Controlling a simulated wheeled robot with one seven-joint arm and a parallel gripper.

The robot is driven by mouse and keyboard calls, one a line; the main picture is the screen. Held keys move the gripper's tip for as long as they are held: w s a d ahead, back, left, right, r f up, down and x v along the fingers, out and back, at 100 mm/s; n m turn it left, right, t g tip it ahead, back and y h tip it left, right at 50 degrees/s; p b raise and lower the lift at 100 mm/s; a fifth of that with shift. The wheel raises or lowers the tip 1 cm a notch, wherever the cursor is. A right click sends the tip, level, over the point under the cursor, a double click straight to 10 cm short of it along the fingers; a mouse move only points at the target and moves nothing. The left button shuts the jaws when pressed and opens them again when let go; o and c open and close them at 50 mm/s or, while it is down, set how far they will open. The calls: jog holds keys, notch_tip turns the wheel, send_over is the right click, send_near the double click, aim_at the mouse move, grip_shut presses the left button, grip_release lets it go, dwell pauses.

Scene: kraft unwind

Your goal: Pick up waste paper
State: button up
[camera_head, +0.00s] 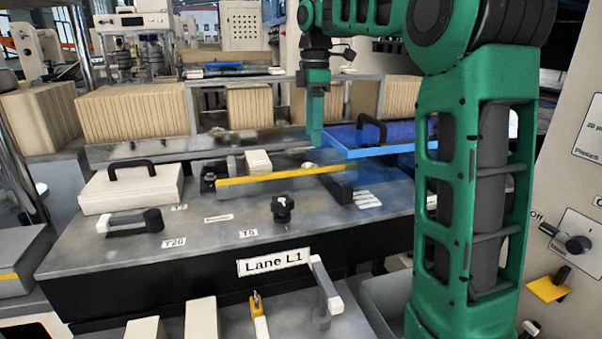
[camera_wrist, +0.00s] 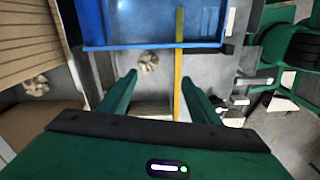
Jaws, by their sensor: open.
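A crumpled beige ball of waste paper (camera_wrist: 148,63) lies on the grey surface in the wrist view, just beyond my fingertips and near the blue tray's edge. A small pale lump in the head view (camera_head: 309,166) looks like the same ball. A second crumpled ball (camera_wrist: 36,85) lies at the left of the wrist view, beside the kraft stacks. My gripper (camera_wrist: 157,86) is open, its two green fingers apart with nothing held between them. In the head view my gripper (camera_head: 315,122) points down above the back of the lane table, left of the blue tray.
A blue tray (camera_wrist: 150,46) with a dark handle borders the space ahead; it also shows in the head view (camera_head: 385,151). A yellow-edged bar (camera_wrist: 179,70) runs close to the right finger. Kraft stacks (camera_head: 132,112) stand behind. A black knob (camera_head: 283,208) stands on the table.

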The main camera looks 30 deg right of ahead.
jog(key=shift+n, duration=0.7)
jog(key=w+f, duration=0.1)
jog(key=f, duration=0.6)
jog(key=w+d+f, duration=0.1)
jog(key=f, duration=0.2)
jog(key=shift+w+f, duration=0.35)
jog(key=shift+f, duration=0.05)
jog(key=c, duration=1.1)
